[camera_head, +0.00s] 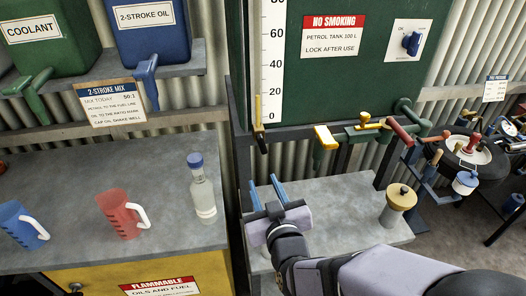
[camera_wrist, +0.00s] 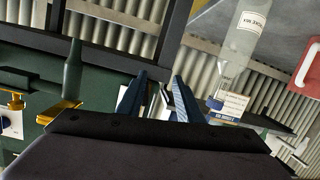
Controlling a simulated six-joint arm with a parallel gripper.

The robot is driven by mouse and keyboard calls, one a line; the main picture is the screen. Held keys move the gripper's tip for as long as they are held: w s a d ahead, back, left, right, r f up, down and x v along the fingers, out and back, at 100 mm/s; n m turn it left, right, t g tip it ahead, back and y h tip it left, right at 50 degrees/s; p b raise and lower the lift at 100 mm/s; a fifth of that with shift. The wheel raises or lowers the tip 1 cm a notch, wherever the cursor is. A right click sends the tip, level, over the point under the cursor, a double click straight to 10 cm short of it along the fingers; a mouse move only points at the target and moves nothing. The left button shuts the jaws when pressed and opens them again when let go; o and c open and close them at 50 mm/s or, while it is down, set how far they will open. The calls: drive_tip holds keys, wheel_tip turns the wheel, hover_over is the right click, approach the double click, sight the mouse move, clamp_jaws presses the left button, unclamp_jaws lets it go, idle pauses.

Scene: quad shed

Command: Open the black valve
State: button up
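A small dark valve (camera_head: 259,140) with a thin yellow upright lever is at the bottom of the white level scale, on the left edge of the green petrol tank (camera_head: 345,75). It is the blackest valve I see, but I cannot be sure of its colour or its setting. My gripper (camera_head: 263,180) is open and empty, its two blue fingers pointing up, below and apart from this valve. In the wrist view the gripper (camera_wrist: 159,76) also shows open with nothing between its fingers. I cannot pick out the dark valve there.
Right of the dark valve, a yellow-topped tap (camera_head: 325,138) and a red-handled valve (camera_head: 402,133) sit along the pipework. A clear bottle (camera_head: 203,195) and red jug (camera_head: 122,213) stand left.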

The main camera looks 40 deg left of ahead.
drive_tip(key=t+y, duration=0.1)
drive_tip(key=t, duration=0.1)
approach(262, 146)
drive_tip(key=x, duration=0.2)
drive_tip(key=shift+s+d+n, duration=0.1)
drive_tip(key=shift+d+n, duration=0.1)
drive_tip(key=shift+n, duration=0.2)
drive_tip(key=shift+p+x, duration=1.65)
drive_tip(key=shift+x, duration=2)
clamp_jaws()
